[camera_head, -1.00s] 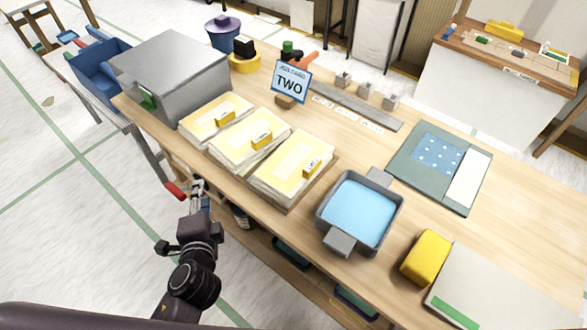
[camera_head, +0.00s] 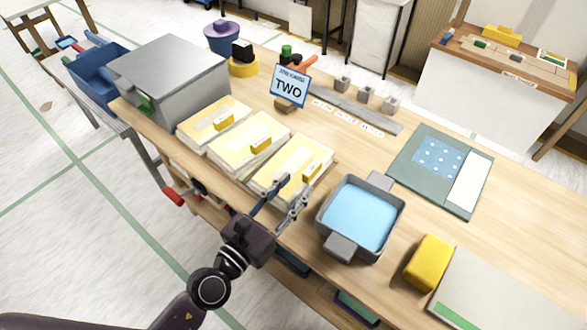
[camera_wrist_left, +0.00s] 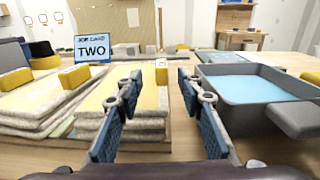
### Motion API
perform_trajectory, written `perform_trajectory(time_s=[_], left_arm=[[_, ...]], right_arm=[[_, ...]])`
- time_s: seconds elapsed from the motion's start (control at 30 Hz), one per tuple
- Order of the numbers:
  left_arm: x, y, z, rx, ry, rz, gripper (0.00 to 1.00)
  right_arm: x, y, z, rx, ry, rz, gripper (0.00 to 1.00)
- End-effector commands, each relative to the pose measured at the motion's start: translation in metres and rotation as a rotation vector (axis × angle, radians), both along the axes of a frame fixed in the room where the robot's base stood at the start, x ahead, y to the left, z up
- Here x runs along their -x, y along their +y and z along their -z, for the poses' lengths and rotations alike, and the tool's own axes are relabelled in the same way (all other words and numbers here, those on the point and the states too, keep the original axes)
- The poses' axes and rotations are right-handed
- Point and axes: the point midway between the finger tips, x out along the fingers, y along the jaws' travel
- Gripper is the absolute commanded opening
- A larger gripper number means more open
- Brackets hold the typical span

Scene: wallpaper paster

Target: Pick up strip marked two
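A job card reading TWO (camera_head: 289,87) stands behind three stacks of pale yellow strips; it also shows in the left wrist view (camera_wrist_left: 92,48). The left stack (camera_head: 200,125), middle stack (camera_head: 235,155) and right stack (camera_head: 285,160) each carry a yellow tag. The tag markings are too small to read, so I cannot tell which strip is marked two. My left gripper (camera_head: 294,190) is open and empty at the front edge of the right stack. In the left wrist view its spread fingers (camera_wrist_left: 160,108) partly cover that stack. My right gripper is not in view.
A grey tray of blue liquid (camera_head: 334,243) stands close to the right of my left gripper. A yellow block (camera_head: 428,262) and a green mat (camera_head: 405,165) lie further right. A grey metal box (camera_head: 170,65) stands at the left end of the table.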

Motion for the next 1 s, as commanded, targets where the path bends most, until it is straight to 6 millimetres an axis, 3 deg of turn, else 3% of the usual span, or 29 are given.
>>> perform_trajectory(time_s=[0.6, 0.87, 1.0], left_arm=[[-0.061, -0.042, -0.001, -0.01, -0.005, 0.005, 0.35], [-0.064, -0.044, 0.0, -0.012, -0.003, 0.005, 0.35], [-0.064, -0.044, 0.0, -0.011, -0.004, 0.005, 0.23]], right_arm=[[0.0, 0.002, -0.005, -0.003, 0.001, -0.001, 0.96], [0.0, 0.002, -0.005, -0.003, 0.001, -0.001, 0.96], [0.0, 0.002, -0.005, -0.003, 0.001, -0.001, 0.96]])
